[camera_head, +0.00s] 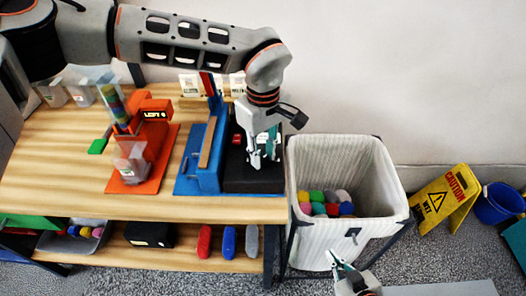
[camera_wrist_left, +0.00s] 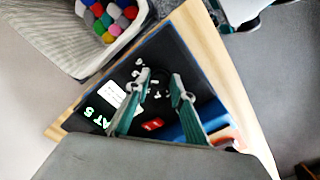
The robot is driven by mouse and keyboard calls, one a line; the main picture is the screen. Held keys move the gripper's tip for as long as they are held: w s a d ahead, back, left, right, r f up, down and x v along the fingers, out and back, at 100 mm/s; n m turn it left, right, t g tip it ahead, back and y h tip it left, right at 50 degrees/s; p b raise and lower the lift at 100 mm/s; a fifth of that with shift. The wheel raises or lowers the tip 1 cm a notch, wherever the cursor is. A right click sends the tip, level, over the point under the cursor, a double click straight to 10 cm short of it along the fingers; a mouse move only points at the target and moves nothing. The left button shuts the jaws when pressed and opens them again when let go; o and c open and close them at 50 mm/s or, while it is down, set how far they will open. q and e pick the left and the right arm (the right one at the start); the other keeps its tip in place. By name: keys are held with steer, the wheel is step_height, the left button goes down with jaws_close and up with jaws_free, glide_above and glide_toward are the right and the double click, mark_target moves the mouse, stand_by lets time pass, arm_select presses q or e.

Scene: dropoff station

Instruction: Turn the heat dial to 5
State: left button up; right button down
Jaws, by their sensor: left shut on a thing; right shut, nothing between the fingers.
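The heat dial (camera_wrist_left: 159,88) is a dark knob on a black panel (camera_wrist_left: 182,62), ringed by small white marks. The panel lies on the wooden table's right end, and it also shows in the head view (camera_head: 262,184). My left gripper (camera_wrist_left: 160,82) reaches down from above with its fingers shut on the dial. In the head view, my left gripper (camera_head: 263,158) hides the dial. I cannot read the dial's pointer. My right gripper (camera_head: 338,262) is shut and empty, low in front of the bin.
A white bin (camera_head: 350,180) with several coloured balls stands right of the table. A blue stand (camera_head: 203,160) is close to the panel's left. An orange station (camera_head: 150,160) stands further left. A yellow caution sign (camera_head: 444,199) and a blue bucket (camera_head: 499,204) are at the far right.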

mark_target(263, 158)
arm_select(q)
steer(key=shift+m, duration=0.3)
steer(key=o, duration=1.1)
steer(key=shift+o, duration=0.2)
step_height(263, 158, up, 12)
